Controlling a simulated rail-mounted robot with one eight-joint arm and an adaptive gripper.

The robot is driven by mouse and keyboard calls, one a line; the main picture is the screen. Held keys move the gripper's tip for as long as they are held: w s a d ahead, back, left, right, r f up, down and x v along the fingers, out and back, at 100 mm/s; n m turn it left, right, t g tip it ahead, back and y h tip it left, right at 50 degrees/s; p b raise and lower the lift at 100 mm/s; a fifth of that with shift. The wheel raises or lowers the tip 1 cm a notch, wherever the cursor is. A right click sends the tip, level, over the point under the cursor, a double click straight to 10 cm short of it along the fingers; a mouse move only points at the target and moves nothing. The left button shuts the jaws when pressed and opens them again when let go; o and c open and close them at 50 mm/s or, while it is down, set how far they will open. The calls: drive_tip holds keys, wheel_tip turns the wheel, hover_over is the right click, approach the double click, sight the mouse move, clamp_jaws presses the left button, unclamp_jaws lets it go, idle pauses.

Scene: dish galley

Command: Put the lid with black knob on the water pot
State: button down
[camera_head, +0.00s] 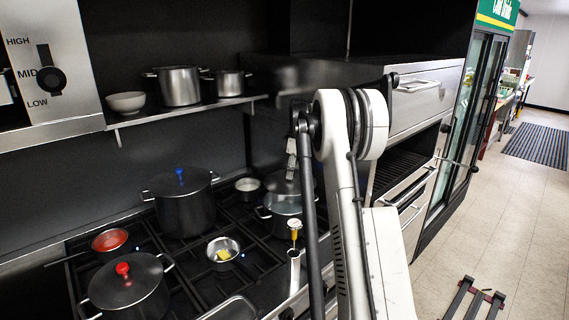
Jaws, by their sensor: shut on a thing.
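The dark lid (279,183) is at the back right of the stove, just above the water pot (268,213). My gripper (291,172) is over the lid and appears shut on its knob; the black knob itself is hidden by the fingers. The water pot is a grey pot with side handles and a pale inside showing below the lid. The lid looks raised off the rim toward the back, but whether any edge touches the pot cannot be told. My arm hides the right side of both.
A tall dark pot with a blue-knobbed lid (180,205) stands left, and a red-knobbed lid (124,287) covers a front pot. A red pan (110,240), a small pan (223,252) and a small pot (248,185) are nearby. A shelf (190,108) holds pots and a bowl.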

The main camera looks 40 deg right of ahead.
sight(287, 182)
drive_tip(key=shift+w+a+n, duration=0.15)
drive_tip(key=shift+w+n, duration=0.35)
drive_tip(key=shift+w, duration=0.2)
drive_tip(key=shift+f+b, duration=0.75)
drive_tip(key=shift+f, duration=1.85)
drive_tip(key=shift+f+b, duration=0.75)
drive_tip(key=shift+f, duration=0.25)
drive_tip(key=shift+s+f+b, duration=0.1)
drive_tip(key=shift+f+b, duration=0.6)
drive_tip(key=shift+b, duration=0.5)
drive_tip(key=c, duration=0.9)
unclamp_jaws()
drive_tip(key=shift+r, duration=0.15)
